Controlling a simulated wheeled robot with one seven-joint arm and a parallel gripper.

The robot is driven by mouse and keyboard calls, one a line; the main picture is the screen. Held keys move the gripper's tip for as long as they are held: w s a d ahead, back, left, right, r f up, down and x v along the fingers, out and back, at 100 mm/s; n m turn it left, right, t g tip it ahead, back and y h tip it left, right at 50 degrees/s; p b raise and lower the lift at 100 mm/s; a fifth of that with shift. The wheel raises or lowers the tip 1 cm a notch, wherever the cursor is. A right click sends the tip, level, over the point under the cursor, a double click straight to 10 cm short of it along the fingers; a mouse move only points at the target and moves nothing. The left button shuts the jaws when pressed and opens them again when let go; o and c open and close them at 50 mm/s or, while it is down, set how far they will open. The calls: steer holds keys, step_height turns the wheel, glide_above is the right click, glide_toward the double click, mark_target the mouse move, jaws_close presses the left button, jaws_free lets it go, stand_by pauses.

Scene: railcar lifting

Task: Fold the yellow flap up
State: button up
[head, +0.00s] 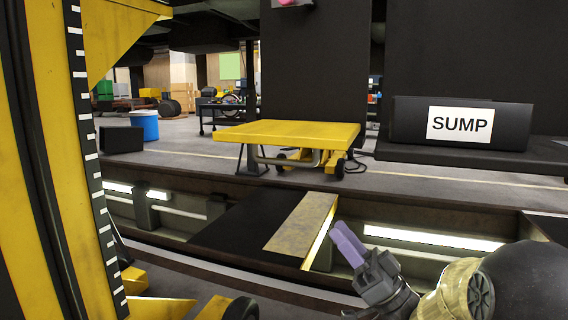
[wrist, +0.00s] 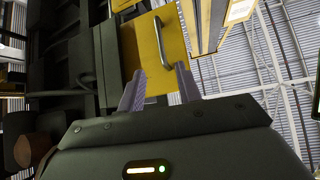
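The yellow flap (head: 302,222) is a worn yellow plate beside a dark plate over the pit in the head view. It looks roughly flat, with a bright yellow right edge. In the wrist view a yellow panel (wrist: 143,44), seemingly this flap, carries a grey bar handle (wrist: 162,42). My gripper (head: 341,231), with lilac fingers, is just right of the flap's edge. In the wrist view my gripper (wrist: 160,71) has its fingers apart, with the handle beyond the tips and between them in the picture. No contact is visible.
The dark plate (head: 238,217) lies left of the flap. A yellow lift cart (head: 290,133) stands on the far floor. A box marked SUMP (head: 460,123) sits at right. A yellow column (head: 55,120) fills the left. Lit pit walls (head: 430,238) lie beyond my gripper.

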steer(key=shift+a+r, duration=0.1)
steer(key=b, duration=0.1)
glide_toward(284, 163)
steer(key=x, duration=1)
steer(key=shift+w, duration=0.35)
jaws_close()
